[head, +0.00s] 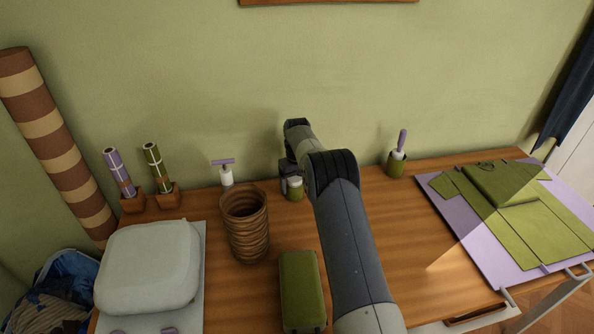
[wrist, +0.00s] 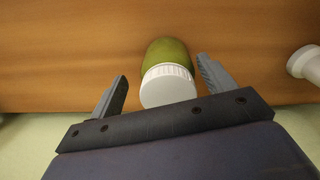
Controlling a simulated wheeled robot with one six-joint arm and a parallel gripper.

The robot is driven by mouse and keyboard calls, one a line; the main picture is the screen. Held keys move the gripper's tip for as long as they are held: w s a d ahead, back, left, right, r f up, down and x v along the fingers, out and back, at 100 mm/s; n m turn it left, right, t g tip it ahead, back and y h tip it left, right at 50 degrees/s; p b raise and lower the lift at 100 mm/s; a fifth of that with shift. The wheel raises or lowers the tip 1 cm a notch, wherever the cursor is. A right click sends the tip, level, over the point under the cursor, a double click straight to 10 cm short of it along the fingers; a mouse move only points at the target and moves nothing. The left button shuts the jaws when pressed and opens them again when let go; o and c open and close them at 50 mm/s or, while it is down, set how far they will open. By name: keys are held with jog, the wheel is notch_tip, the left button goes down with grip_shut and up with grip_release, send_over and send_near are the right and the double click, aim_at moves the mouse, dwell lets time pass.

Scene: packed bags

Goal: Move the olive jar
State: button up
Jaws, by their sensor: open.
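The olive jar (head: 295,192) stands upright at the back of the wooden table, close to the wall, with a white lid. In the wrist view the jar (wrist: 166,54) shows its olive body and ribbed white lid between the fingers. My gripper (wrist: 161,84) is open, with one finger on each side of the jar and a visible gap on both sides. In the head view my gripper (head: 287,172) is at the jar, and my arm hides part of that area.
A ribbed brown basket (head: 246,225) stands left of the jar, and a white bottle with a purple top (head: 225,173) is behind it. A green case (head: 302,291) lies in front. A green cup (head: 396,164) stands to the right. Table (head: 410,240) right of my arm is clear.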

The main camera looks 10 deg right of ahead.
aim_at(297, 189)
jog(key=shift+f, duration=1.6)
jog(key=shift+c, duration=0.5)
jog(key=c, duration=1)
